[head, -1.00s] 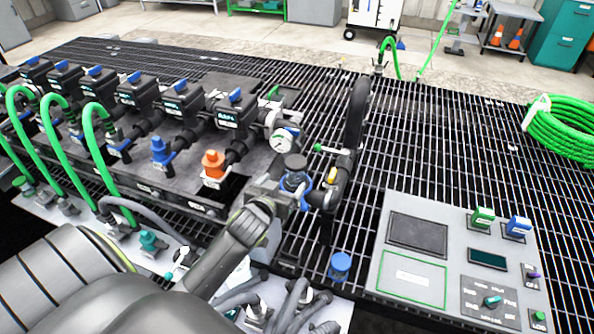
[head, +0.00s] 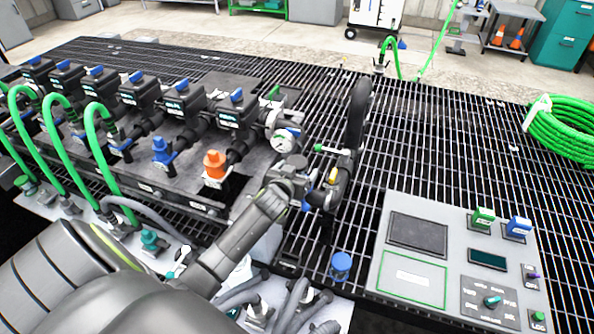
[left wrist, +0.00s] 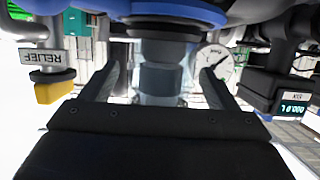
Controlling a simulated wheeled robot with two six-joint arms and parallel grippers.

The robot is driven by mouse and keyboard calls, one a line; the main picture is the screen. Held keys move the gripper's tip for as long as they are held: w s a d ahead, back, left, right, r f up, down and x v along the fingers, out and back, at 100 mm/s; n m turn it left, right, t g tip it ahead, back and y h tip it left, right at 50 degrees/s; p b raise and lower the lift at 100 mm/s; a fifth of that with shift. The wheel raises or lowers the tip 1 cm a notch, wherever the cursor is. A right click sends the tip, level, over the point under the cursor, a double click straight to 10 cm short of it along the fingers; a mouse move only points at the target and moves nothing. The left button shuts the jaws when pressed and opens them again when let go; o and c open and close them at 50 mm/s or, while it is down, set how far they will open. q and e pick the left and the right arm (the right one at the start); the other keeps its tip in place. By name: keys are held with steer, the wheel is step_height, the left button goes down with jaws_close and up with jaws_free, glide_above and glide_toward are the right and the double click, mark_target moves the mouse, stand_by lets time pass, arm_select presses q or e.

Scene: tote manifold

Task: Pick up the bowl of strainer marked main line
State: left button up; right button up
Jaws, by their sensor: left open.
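The strainer stands at the end of the pipe manifold. Its dark cap (head: 297,162) shows in the head view, but my left gripper (head: 295,188) and wrist hide most of its body there. In the left wrist view its blue collar (left wrist: 170,12) is at the top. My left gripper (left wrist: 160,70) is open, with one finger on each side of the bowl and visible gaps. I cannot read a main line mark. My right gripper is not in view.
A pressure gauge (head: 284,139) and a thick black pipe (head: 356,115) stand close to the strainer. A yellow part with a RELIEF tag (left wrist: 42,57) is beside it. A control panel (head: 455,260) and a blue cup-like piece (head: 341,264) lie to the right.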

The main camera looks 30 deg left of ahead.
arm_select(q)
steer(key=shift+w, duration=0.2)
steer(key=shift+c, duration=0.4)
steer(key=c, duration=1)
steer(key=shift+c, duration=0.2)
step_height(320, 180, up, 10)
steer(key=shift+r+p, duration=0.1)
steer(key=shift+p, duration=0.2)
